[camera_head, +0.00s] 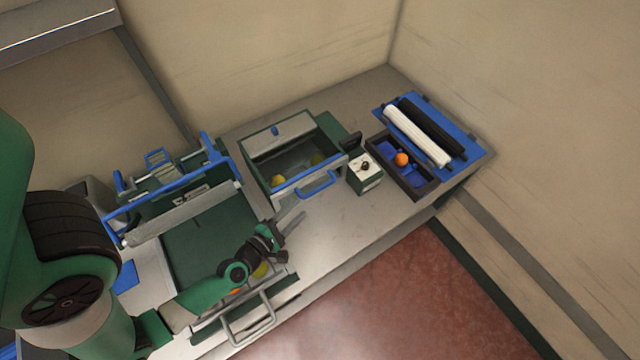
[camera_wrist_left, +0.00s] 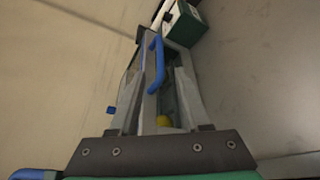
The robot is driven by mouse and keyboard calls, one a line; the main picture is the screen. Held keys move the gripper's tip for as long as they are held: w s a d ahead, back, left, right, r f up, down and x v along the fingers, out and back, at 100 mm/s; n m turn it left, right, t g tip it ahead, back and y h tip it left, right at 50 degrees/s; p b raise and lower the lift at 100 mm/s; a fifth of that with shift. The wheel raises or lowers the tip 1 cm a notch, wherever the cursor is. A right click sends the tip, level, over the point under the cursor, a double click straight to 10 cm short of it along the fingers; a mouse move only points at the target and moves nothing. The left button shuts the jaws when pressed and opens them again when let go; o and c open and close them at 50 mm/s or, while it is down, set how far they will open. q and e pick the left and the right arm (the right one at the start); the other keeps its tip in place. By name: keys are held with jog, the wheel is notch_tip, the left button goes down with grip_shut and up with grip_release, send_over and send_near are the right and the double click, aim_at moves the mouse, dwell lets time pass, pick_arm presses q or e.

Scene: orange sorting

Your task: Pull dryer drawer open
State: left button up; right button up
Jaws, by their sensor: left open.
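A green and grey box with a blue front handle, apparently the dryer drawer (camera_head: 342,161), stands in the middle of the bench. Its inside shows from above, with yellow-green fruits (camera_head: 278,180) in it. The blue handle (camera_head: 318,187) sticks out on its near side. My left gripper (camera_head: 293,222) is open and empty, in front of the box and near the handle, apart from it in the head view. In the left wrist view the handle (camera_wrist_left: 158,60) shows beyond and between the spread fingers. My right gripper is not in view.
A small white-topped box (camera_head: 366,172) with a dark knob stands right of the drawer. Beyond it are a dark tray (camera_head: 428,185) with an orange (camera_head: 402,159) and a blue rack (camera_head: 470,150) with rollers. A roller machine (camera_head: 190,225) stands left, partly under my arm.

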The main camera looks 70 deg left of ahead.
aim_at(316, 192)
pick_arm(q)
jog(key=x, duration=1.1)
jog(key=shift+w+b, duration=0.25)
jog(key=shift+b, duration=0.05)
grip_shut()
dwell(0.8)
